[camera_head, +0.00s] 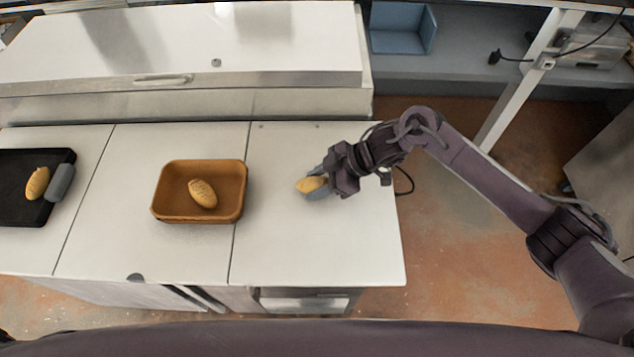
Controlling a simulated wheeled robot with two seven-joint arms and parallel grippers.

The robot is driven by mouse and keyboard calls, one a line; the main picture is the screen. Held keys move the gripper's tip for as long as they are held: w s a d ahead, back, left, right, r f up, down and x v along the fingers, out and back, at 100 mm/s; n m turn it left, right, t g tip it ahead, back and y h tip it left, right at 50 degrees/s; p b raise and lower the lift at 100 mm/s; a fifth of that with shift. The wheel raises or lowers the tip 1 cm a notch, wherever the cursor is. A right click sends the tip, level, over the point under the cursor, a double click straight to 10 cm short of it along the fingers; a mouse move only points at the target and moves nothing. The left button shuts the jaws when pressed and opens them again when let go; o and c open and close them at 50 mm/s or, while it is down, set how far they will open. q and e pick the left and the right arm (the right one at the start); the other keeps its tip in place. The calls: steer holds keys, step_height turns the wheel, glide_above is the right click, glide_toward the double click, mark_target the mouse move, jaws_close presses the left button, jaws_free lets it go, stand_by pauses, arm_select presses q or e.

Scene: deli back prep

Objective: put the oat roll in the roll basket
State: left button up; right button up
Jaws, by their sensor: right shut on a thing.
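My right gripper (316,186) is shut on a golden-tan roll (308,184) over the right part of the white counter. The fingers hide part of the roll, and I cannot tell if it touches the counter. The roll basket (243,202), a brown rectangular tub, stands to the left of the gripper. A browner roll with a marked top (202,193) lies inside it. Another tan roll (37,183) lies on the black tray at the far left. From this view I cannot tell for certain which roll is the oat one. My left gripper is not in view.
The black tray (20,212) runs off the left edge, with a grey rounded object (60,182) at its right side. The white counter (320,245) is clear between basket and gripper. A raised steel unit (180,100) borders the back. A blue bin (402,28) stands behind.

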mark_target(317, 180)
steer(key=shift+r, duration=0.1)
step_height(317, 180, up, 20)
steer(key=b, duration=0.4)
